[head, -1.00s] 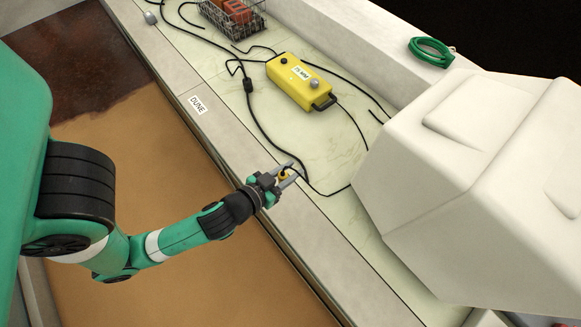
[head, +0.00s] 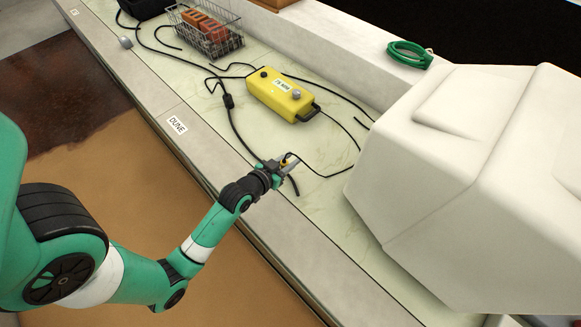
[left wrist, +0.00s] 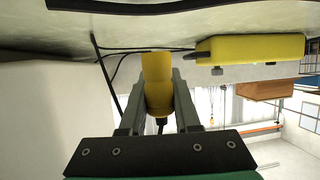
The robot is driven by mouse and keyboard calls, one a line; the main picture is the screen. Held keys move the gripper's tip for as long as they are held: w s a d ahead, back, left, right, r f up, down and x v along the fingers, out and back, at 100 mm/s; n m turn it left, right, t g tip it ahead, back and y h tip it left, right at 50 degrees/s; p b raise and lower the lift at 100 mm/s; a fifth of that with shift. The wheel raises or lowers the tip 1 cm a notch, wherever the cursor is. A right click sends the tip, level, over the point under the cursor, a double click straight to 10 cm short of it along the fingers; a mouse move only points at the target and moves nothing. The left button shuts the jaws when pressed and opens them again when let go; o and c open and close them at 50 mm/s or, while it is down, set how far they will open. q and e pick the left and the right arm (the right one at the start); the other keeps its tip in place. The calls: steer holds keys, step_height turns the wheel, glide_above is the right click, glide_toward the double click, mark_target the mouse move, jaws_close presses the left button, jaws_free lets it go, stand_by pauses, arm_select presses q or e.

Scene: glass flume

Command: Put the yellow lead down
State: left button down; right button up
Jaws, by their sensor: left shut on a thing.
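The yellow lead (left wrist: 157,80) has a yellow plug end with a black cable. My left gripper (head: 287,164) is shut on it, above the pale bench top. In the left wrist view the left gripper (left wrist: 158,90) has a finger on either side of the yellow end. In the head view the lead's yellow end is small and mostly covered by the fingers. A black cable runs from near the gripper rightward and up to the yellow box (head: 281,96). I cannot tell whether the yellow end touches the bench. My right gripper is not in view.
A wire basket (head: 228,43) with orange items stands at the back. Loose black cables (head: 238,122) lie across the bench. A green coil (head: 409,54) lies on the ledge. A large white housing (head: 455,190) takes up the right. A label reading DUNE (head: 176,125) is on the near rim.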

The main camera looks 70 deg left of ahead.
arm_select(q)
steer(key=f+b, duration=0.2)
steer(key=f, duration=0.2)
steer(key=shift+w+a+b, duration=0.25)
steer(key=shift+a+b, duration=0.1)
steer(key=shift+b, duration=0.05)
